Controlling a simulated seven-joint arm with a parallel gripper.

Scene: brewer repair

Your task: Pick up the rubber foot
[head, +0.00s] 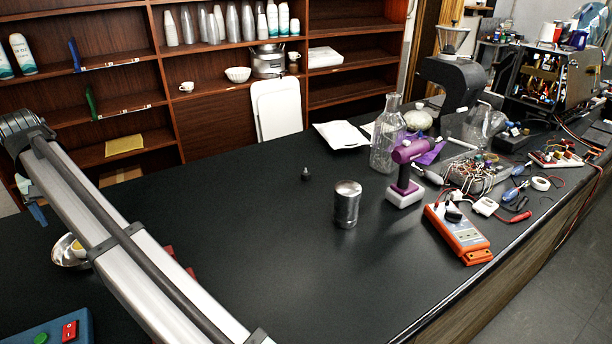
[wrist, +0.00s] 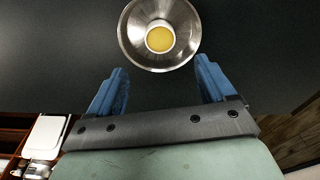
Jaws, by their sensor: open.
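A small dark piece (head: 305,174), which looks like the rubber foot, stands on the black counter (head: 240,235) near the middle of the head view, left of and behind a metal can. It does not show in the wrist view. My gripper (wrist: 161,67) has its two blue fingers spread wide with nothing between them. In the head view one blue finger (head: 38,213) shows at the far left, partly hidden by my arm, far from the dark piece. A steel bowl (wrist: 128,45) with a small cup of yellow content (wrist: 160,39) lies just beyond the fingertips.
A blue box with a red switch (head: 50,333) is at front left. The counter around the dark piece is clear.

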